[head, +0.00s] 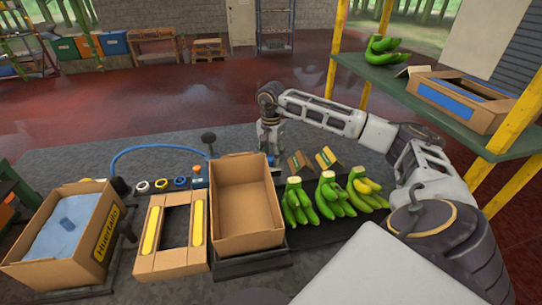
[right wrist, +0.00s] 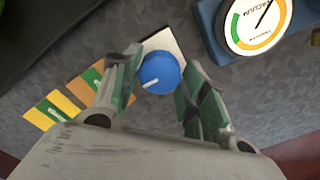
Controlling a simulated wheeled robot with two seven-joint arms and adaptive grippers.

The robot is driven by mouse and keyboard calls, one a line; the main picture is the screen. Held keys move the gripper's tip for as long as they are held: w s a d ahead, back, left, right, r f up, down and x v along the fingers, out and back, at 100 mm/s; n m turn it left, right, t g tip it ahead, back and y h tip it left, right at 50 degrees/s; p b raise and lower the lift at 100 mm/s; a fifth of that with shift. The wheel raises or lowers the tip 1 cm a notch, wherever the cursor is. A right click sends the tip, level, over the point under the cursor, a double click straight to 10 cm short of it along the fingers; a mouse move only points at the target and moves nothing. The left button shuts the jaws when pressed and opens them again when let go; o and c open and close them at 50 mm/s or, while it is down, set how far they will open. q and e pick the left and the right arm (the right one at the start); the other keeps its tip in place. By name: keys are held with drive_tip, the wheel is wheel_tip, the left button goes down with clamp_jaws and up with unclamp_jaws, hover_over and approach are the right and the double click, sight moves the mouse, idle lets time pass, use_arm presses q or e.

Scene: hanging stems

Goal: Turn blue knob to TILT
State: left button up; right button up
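The blue knob (right wrist: 160,73) shows in the right wrist view, on a pale plate (right wrist: 160,42). Its white pointer mark points to the lower left. No lettering on the plate is readable, so I cannot tell which setting it marks. My right gripper (right wrist: 160,75) is open, with one green-padded finger on each side of the knob. The fingers are close to it, and I cannot tell whether they touch it. In the head view my right gripper (head: 269,145) points down behind the open cardboard box. My left gripper is not in view.
A vacuum gauge (right wrist: 257,22) in a blue housing is right of the knob. An open box (head: 246,205), green banana bunches (head: 327,192) and small cards (head: 326,157) stand nearby on the table. A green shelf (head: 440,100) with a yellow post is at the right.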

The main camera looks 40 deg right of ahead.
sight(271, 157)
drive_tip(key=shift+o, duration=1.2)
wheel_tip(271, 157, up, 12)
idle(0.6)
